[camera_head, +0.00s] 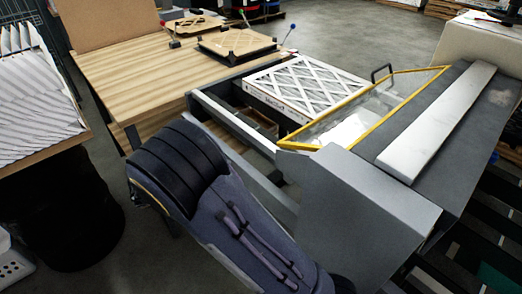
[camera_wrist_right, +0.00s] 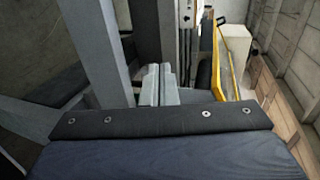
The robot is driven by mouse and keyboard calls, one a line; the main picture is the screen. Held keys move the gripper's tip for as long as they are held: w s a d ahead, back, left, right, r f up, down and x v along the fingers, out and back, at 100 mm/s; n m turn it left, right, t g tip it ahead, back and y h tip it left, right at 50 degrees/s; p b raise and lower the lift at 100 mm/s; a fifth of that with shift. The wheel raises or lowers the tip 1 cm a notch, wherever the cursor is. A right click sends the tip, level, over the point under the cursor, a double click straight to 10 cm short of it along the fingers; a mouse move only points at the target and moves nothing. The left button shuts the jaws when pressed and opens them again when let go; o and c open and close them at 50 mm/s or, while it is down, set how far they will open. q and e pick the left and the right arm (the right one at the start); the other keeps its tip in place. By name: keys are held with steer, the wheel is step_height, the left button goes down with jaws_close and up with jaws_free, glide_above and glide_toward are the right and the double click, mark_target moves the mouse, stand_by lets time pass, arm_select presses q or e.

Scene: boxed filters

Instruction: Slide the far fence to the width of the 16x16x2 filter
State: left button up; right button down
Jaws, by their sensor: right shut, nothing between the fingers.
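A boxed filter (camera_head: 306,84) with a white lattice face lies in the grey machine frame (camera_head: 236,122) in the head view. The print on its side is too small to read. A dark rail (camera_head: 232,74) runs along the filter's far left side; I cannot tell for sure whether it is the far fence. My right arm reaches in from the bottom of the head view, and its gripper is hidden there. In the right wrist view my right gripper (camera_wrist_right: 158,84) is shut and empty, among grey upright posts (camera_wrist_right: 88,50). My left gripper is not in view.
A yellow-edged clear cover (camera_head: 366,108) stands beside the filter, with a black handle (camera_head: 381,72) behind it. White pleated filters (camera_head: 35,85) stand at the left.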

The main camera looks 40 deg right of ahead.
mark_target(265, 150)
steer(key=x, duration=0.4)
steer(key=p+x, duration=0.1)
steer(key=x, duration=0.3)
steer(key=r+p+x, duration=0.1)
steer(key=x, duration=0.4)
steer(key=shift+d+r, duration=0.1)
steer(key=shift+d, duration=0.1)
steer(key=d+p, duration=0.1)
steer(key=d, duration=0.2)
steer(key=d+p, duration=0.1)
steer(key=d, duration=0.3)
steer(key=shift+w+r+p, duration=0.2)
steer(key=shift+r+p, duration=0.05)
steer(key=shift+p, duration=0.05)
steer(key=x, duration=0.2)
steer(key=r+x, duration=0.1)
steer(key=x, duration=0.2)
steer(key=shift+d+p, duration=0.1)
steer(key=shift+p, duration=0.25)
